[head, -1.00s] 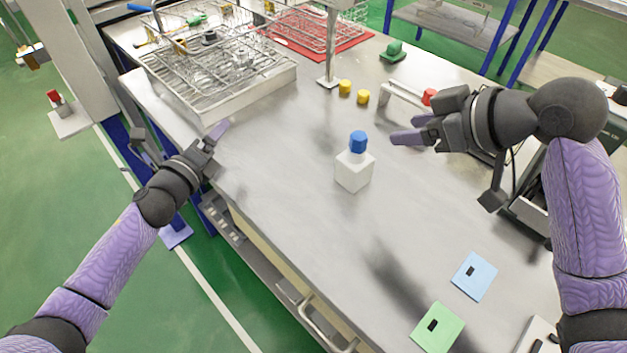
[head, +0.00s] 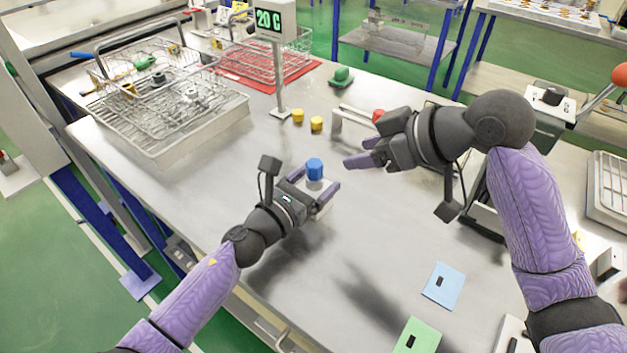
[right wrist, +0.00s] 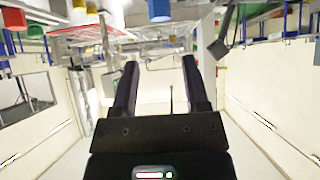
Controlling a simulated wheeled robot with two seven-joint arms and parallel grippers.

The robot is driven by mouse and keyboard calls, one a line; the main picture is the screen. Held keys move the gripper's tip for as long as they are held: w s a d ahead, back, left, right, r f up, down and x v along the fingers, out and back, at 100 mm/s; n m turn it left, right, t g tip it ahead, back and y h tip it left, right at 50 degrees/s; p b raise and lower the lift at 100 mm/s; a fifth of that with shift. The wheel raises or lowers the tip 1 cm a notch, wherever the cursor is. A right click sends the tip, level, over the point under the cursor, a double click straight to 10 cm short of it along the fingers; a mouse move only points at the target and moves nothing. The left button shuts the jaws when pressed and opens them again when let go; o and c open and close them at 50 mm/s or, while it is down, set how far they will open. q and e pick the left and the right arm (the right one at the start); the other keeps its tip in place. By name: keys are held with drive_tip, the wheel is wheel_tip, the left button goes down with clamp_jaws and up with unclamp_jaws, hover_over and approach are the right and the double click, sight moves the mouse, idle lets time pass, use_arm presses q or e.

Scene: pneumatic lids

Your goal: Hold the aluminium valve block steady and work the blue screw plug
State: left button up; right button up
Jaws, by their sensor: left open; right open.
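The blue screw plug (head: 315,169) stands upright on top of the pale valve block, which is on the steel table. My left gripper (head: 318,179) is around the block, with one finger on each side and the jaws apart; whether they touch it is unclear. Most of the block (head: 323,210) is hidden behind this gripper. My right gripper (head: 356,154) is open and empty, a short way right of the plug and pointing towards it. Its two open fingers also show in the right wrist view (right wrist: 160,75).
Two yellow caps (head: 317,124) and a post with a "20 C" display (head: 280,80) stand behind. A wire basket (head: 155,100) fills the back left. A red cap (head: 378,116) sits behind my right gripper. Blue (head: 443,286) and green (head: 417,337) cards lie at front right.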

use_arm(q)
clamp_jaws()
use_arm(e)
drive_tip(key=shift+o, duration=1.2)
drive_tip(key=shift+a, duration=0.2)
use_arm(q)
drive_tip(key=shift+w, duration=0.1)
use_arm(e)
drive_tip(key=m+g+h, duration=0.4)
drive_tip(key=m+h, duration=0.3)
hover_over(317, 168)
drive_tip(key=s, duration=0.1)
drive_tip(key=x, duration=0.7)
drive_tip(key=shift+w+d+f, duration=0.2)
drive_tip(key=shift+d+f, duration=0.1)
drive_tip(key=shift+s+f, duration=0.1)
drive_tip(key=shift+s, duration=0.2)
